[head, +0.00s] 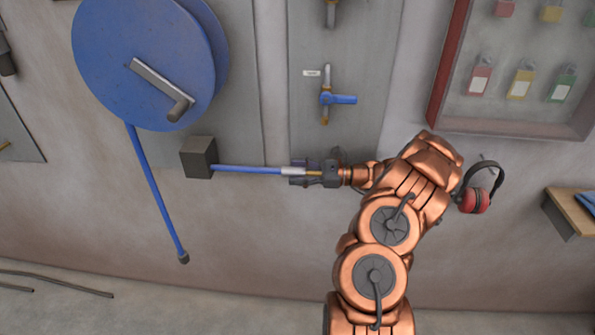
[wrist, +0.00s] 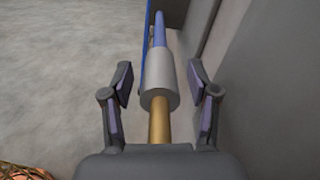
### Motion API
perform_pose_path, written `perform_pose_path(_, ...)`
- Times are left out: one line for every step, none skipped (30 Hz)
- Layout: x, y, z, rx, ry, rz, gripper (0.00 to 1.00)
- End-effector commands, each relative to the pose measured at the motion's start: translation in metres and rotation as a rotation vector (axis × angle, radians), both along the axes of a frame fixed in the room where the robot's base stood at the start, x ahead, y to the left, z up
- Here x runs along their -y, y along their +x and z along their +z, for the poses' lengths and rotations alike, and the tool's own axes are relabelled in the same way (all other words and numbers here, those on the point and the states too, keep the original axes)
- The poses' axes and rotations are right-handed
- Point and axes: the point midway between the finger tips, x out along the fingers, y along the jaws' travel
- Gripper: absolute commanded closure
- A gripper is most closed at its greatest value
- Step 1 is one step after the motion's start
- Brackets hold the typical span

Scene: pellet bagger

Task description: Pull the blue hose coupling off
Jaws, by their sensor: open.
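The hose coupling is a silver-grey sleeve (head: 291,171) at the right end of a level blue hose (head: 245,169). A brass stem (wrist: 159,122) runs from the sleeve toward my palm in the wrist view. My gripper (head: 300,172) reaches in from the right. In the wrist view, its open fingers (wrist: 160,82) stand on both sides of the sleeve (wrist: 160,78), with a visible gap on each side. The blue hose (wrist: 159,32) continues beyond the sleeve. The stem's far end is hidden by my gripper.
The level hose meets a dark box (head: 199,157) on the wall. A blue reel (head: 145,60) with a hanging hose is at upper left. A blue-handled valve (head: 327,98) is above my gripper. Red earmuffs (head: 474,200) hang right of my arm. The wall below the coupling is clear.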

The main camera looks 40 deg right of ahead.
Motion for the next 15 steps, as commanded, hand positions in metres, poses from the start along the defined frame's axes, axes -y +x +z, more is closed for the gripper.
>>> perform_pose_path(-0.0008,0.0004,0.0,0.0,0.0,0.001,0.4)
perform_pose_path(-0.0009,0.0005,-0.0001,0.0,0.0,0.001,0.4)
perform_pose_path(-0.0015,0.0008,-0.0002,0.0,0.0,0.002,0.4)
perform_pose_path(-0.0015,0.0008,-0.0003,0.0,0.0,0.002,0.4)
perform_pose_path(-0.0015,0.0008,-0.0003,0.0,0.0,0.002,0.4)
perform_pose_path(-0.0016,0.0008,-0.0003,0.0,0.0,0.002,0.4)
perform_pose_path(-0.0016,0.0008,-0.0003,0.0,0.0,0.002,0.41)
perform_pose_path(-0.0015,0.0007,-0.0003,0.0,0.0,0.002,0.44)
perform_pose_path(-0.0015,0.0007,-0.0003,0.0,0.0,0.002,0.49)
perform_pose_path(-0.0015,0.0007,-0.0003,0.0,0.0,0.002,0.52)
perform_pose_path(-0.0014,0.0007,-0.0004,0.0,0.0,0.002,0.55)
perform_pose_path(-0.0014,0.0007,-0.0003,0.0,0.0,0.002,0.59)
perform_pose_path(-0.0014,0.0007,-0.0003,0.0,0.0,0.002,0.62)
perform_pose_path(-0.0014,0.0007,-0.0003,0.0,0.0,0.002,0.65)
perform_pose_path(-0.0013,0.0007,-0.0003,0.0,0.0,0.001,0.69)
